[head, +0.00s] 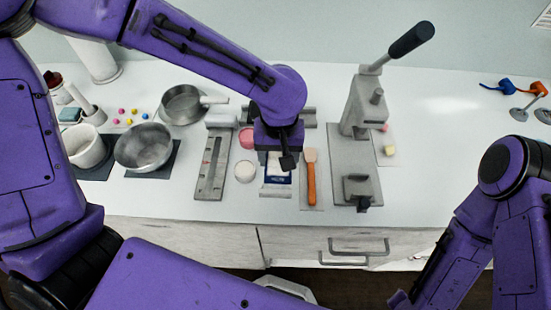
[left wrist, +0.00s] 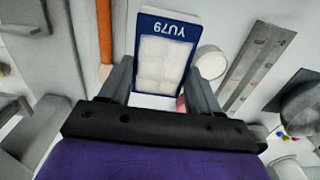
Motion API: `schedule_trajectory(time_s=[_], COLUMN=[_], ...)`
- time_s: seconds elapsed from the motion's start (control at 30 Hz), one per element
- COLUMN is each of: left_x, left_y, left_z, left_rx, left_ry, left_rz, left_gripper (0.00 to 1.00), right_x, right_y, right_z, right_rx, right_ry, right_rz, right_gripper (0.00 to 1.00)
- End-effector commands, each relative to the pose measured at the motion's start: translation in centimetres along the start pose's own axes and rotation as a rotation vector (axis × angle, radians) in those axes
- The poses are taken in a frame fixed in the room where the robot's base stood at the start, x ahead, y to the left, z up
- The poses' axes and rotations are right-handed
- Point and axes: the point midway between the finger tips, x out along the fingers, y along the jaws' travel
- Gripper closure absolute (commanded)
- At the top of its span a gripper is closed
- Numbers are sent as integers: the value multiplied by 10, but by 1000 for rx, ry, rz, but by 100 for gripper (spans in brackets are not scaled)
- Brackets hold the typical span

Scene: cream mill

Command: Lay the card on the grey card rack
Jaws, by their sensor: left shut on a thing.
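The card (head: 276,190) is blue with a pale panel and shows below my left gripper, over the front part of the counter. In the left wrist view the card (left wrist: 162,50) lies between the two fingers, with its lettering "YU79" upside down. My left gripper (head: 286,163) is shut on the card; it also shows in the left wrist view (left wrist: 160,88). A grey piece (head: 308,118) behind my left gripper may be the card rack; the gripper and wrist hide part of it. My right arm is at the right, its gripper out of view.
A grey scaled plate (head: 211,170) and a white disc (head: 245,171) lie left of the card. An orange-handled tool (head: 311,185) lies close on its right, then a lever press (head: 362,115). Bowls (head: 144,147) stand further left. The counter's right part is largely clear.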

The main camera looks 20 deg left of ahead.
Motion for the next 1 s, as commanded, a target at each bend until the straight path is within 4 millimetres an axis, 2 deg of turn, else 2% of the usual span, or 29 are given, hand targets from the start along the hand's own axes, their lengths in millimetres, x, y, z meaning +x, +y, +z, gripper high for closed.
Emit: schedule_trajectory(time_s=[0.2,0.27,0.3,0.4,0.93,0.97,1.0], left_x=[24,37,38,48,59,60,59], left_y=[-7,-8,-8,-8,-8,-8,-7], left_z=[-18,-18,-18,-18,-18,-19,-19], left_rx=[-2,0,1,1,0,1,1], left_ry=[-4,-2,-1,2,3,3,3], left_rz=[1,-2,-5,-1,-1,0,1], left_gripper=[67,67,67,67,67,34,21], right_x=[-3,-2,-11,-14,-9,-9,-9], right_y=[0,0,1,1,1,1,1], right_z=[-1,-1,-4,-6,-4,-4,-4], right_rx=[0,0,0,0,0,0,0], right_ry=[0,0,-1,0,0,0,0], right_rz=[0,0,1,0,0,0,0], right_gripper=[57,57,57,57,57,57,57])
